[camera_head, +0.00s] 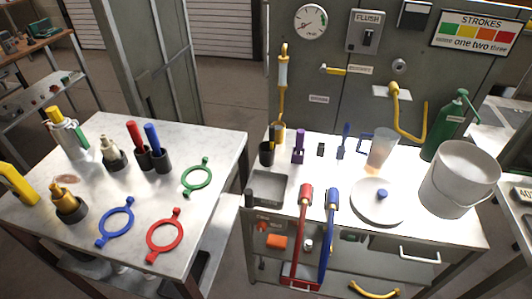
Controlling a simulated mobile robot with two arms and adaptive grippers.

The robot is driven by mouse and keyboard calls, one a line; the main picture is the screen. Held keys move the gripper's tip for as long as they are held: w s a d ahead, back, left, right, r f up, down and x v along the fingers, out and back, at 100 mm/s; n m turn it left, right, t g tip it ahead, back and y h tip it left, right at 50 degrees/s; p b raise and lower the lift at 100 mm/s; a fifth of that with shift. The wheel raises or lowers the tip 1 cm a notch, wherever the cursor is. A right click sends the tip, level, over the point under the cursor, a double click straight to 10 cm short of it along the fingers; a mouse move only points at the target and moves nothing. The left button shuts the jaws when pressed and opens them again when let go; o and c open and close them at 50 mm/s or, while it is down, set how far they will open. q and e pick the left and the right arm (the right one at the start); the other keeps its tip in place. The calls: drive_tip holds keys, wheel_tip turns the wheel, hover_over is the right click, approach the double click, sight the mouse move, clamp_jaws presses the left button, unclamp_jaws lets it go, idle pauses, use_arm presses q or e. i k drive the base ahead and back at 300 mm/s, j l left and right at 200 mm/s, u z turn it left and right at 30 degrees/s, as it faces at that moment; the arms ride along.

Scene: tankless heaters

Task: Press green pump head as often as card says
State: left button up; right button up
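A green bottle (443,130) with a green pump head and lever (464,97) stands upright at the back right of the right-hand table. A card headed STROKES (473,35) is on the grey panel above it. It has green, yellow, orange and red squares over a row of words; "one", "two" and "three" are readable, but the first word is too small to read surely. Neither of my grippers is in view, and nothing touches the pump.
A white bucket (462,178) stands in front of the green bottle. A yellow bent pipe (402,112), a clear jug (381,150) and a round white lid (378,203) are to its left. Red handles (305,215) and blue handles (331,215) overhang the front edge.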

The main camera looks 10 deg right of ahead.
sight(462, 93)
drive_tip(key=z, duration=1.6)
